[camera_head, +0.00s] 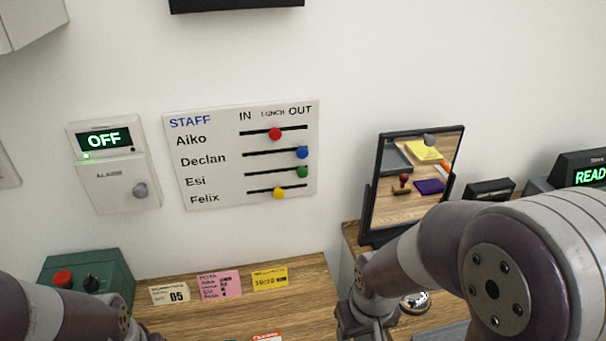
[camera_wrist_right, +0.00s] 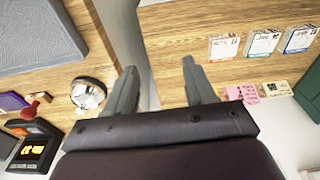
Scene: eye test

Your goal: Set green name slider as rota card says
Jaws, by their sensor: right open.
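The white STAFF board (camera_head: 180,155) hangs on the wall with rows Aiko, Declan, Esi and Felix and columns IN, LUNCH and OUT. The green slider (camera_head: 302,172) is in Esi's row at the OUT end. The pink card (camera_head: 219,284) against the wall below has several lines with names; its text is too small to read surely, and it looks like the rota card. My right gripper (camera_wrist_right: 159,68) is open and empty above the wooden desk, below and right of the board. My left arm shows at the lower left; its fingers are out of view.
Red (camera_head: 275,134) and yellow (camera_head: 279,194) sliders sit mid-slot; the blue one (camera_head: 302,153) is at OUT. An alarm box (camera_head: 117,180) reading OFF is left of the board. A framed mirror (camera_head: 375,180) stands right. A green box (camera_head: 110,262) with a red button stands left.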

